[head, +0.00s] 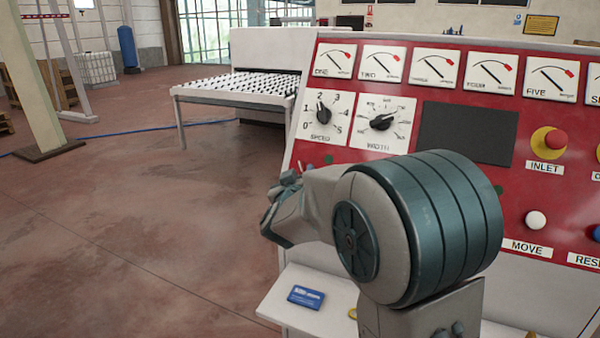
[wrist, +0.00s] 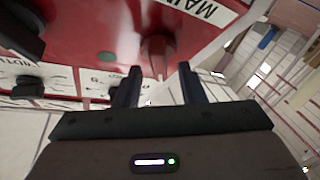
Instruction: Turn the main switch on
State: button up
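In the wrist view, which is upside down, a red switch handle (wrist: 158,50) stands out from the red panel near a white label (wrist: 203,8) whose visible letters read "MAI". My gripper (wrist: 158,78) is open, and the red handle appears between its two dark fingertips or just past them. I cannot tell whether either finger touches it. In the head view my gripper (head: 284,195) is at the left edge of the control panel (head: 345,155), partly hidden by my own arm. The main switch does not show there; my arm hides that part of the panel.
Dials for speed (head: 322,115) and width (head: 381,121) sit just above my arm. A red inlet button (head: 555,139) and a white move button (head: 536,220) are on the right. A blue box (head: 306,297) lies on the panel's ledge. Open floor is on the left.

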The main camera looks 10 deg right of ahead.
grip_shut()
jog(key=shift+m+h+b, duration=0.3)
jog(key=shift+m+b, duration=0.05)
jog(key=shift+m, duration=0.05)
jog(key=m+b, duration=0.1)
jog(key=m+h, duration=0.1)
jog(key=shift+w+a+f+m+b, duration=0.1)
jog(key=shift+f+m+b, duration=0.05)
jog(key=shift+m+b, duration=0.2)
jog(key=m+g+h+b, duration=0.1)
jog(key=m+h, duration=0.1)
jog(key=m, duration=0.1)
jog(key=shift+a+m, duration=0.1)
jog(key=shift+m, duration=0.15)
jog(key=m+g+h, duration=0.1)
jog(key=m, duration=0.1)
jog(key=m+g+h+b, duration=0.1)
jog(key=m, duration=0.2)
jog(key=shift+w+h+b, duration=0.1)
jog(key=shift+h+b, duration=0.2)
jog(key=shift+h, duration=0.1)
jog(key=shift+m+g+h, duration=0.7)
jog(key=shift+m+g, duration=0.6)
jog(key=shift+m, duration=0.9)
jog(key=shift+r+m, duration=0.2)
jog(key=shift+m, duration=0.1)
